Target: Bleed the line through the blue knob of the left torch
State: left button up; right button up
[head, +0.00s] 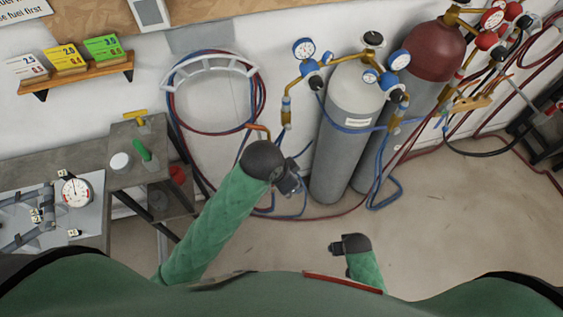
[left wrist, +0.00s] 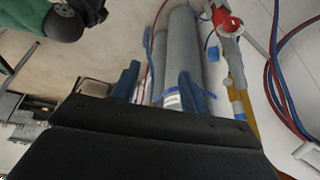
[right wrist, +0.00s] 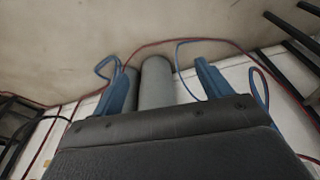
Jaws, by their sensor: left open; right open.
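A brass torch-like fitting (head: 286,108) hangs upright at the wall, left of the grey cylinder. Its lower part is hidden behind my left arm, and I cannot make out a blue knob on it in the head view. My left gripper (head: 291,178) is just below it, apart from it. In the left wrist view my left gripper (left wrist: 158,85) has its blue fingers spread, with nothing between them. A yellow handle-like part (left wrist: 241,100) and a red round part (left wrist: 228,22) show to their right. My right gripper (head: 338,246) is low, over the floor; its fingers (right wrist: 165,82) are spread and empty.
A grey cylinder (head: 345,140) and a dark red-topped cylinder (head: 435,50) carry gauges and hoses. Hoses coil on a white wall rack (head: 212,60). A side table (head: 135,175) and a workbench gauge (head: 76,191) stand left. Floor in front is mostly clear.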

pick_arm(q)
jog(key=w+d+r+m+g+y, duration=0.1)
jog(key=w+d+r+m+y, duration=0.1)
jog(key=d+m, duration=0.55)
pick_arm(e)
jog(key=s+d+f, duration=0.1)
jog(key=s+f, duration=0.4)
jog(key=f, duration=0.6)
jog(key=s+d+f, duration=0.1)
jog(key=s+f, duration=0.4)
jog(key=f, duration=0.7)
pick_arm(q)
jog(key=w+a+f+m+y, duration=0.1)
jog(key=w+a+f, duration=0.1)
jog(key=a+f, duration=0.1)
jog(key=w+a+f+m+y+b, duration=0.1)
jog(key=w+a+f+m+y, duration=0.1)
jog(key=a+f, duration=0.1)
jog(key=w+a+f+m+y, duration=0.2)
jog(key=w+a+f, duration=0.1)
jog(key=a, duration=0.1)
jog(key=shift+a+f, duration=0.3)
jog(key=shift+f, duration=0.05)
pick_arm(e)
jog(key=s+d+f+g, duration=0.1)
jog(key=s+d+f, duration=0.2)
jog(key=s+f, duration=1.2)
jog(key=s, duration=0.3)
jog(key=shift+s+g, duration=0.3)
jog(key=shift+s, duration=0.05)
